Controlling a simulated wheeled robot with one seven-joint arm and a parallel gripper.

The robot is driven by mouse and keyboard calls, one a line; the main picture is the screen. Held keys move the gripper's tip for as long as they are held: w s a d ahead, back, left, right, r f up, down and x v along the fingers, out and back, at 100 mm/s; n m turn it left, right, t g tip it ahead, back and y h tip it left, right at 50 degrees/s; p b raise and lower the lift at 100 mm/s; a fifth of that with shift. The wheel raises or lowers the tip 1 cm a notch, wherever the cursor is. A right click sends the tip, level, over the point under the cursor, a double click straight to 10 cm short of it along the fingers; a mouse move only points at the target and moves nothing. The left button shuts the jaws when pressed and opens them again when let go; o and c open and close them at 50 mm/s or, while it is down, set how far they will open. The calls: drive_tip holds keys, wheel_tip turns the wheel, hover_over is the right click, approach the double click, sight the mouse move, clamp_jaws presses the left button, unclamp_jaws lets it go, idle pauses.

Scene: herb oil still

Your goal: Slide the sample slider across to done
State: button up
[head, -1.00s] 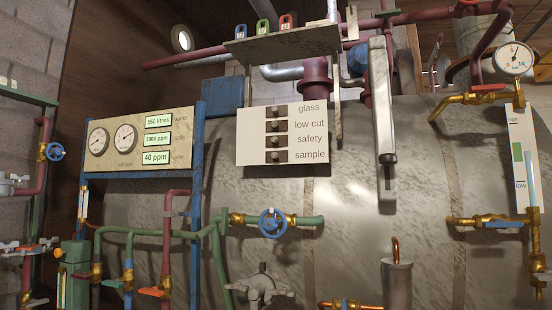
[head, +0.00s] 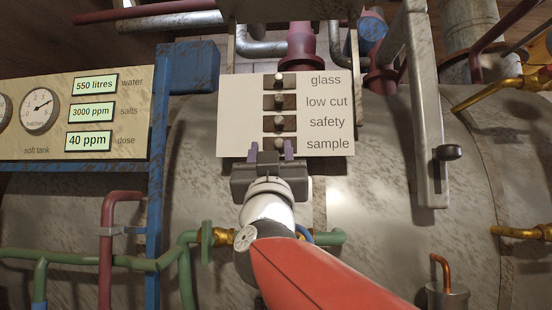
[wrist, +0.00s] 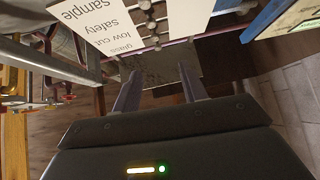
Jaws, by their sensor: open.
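The white panel (head: 235,115) carries several rows of small dark slots with round pale knobs, labelled glass, low cut, safety and sample. The sample slider (head: 279,147) is the lowest row; its knob shows near the middle of its slot. My gripper (head: 271,149) is open, its two purple fingers in front of the panel's lower edge. In the head view the sample knob appears between the fingertips; I cannot tell whether they touch it. In the wrist view my gripper (wrist: 157,80) is empty between the fingers, and the panel (wrist: 105,25) lies beyond them at the top.
A gauge panel (head: 75,115) on a blue frame stands left. A pale vertical bar with a dark knob (head: 447,153) stands right. The metal tank fills the back.

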drive_tip(key=w+r+m+h, duration=0.1)
drive_tip(key=m+h, duration=0.1)
drive_tip(key=p, duration=0.2)
approach(279, 144)
drive_tip(key=x, duration=0.5)
drive_tip(key=shift+w+a+r, duration=0.1)
drive_tip(key=shift+r, duration=0.05)
drive_tip(key=shift+p+x, duration=0.75)
drive_tip(key=shift+x, duration=0.35)
drive_tip(key=shift+w+r, duration=0.25)
drive_tip(key=shift+w, duration=0.15)
clamp_jaws()
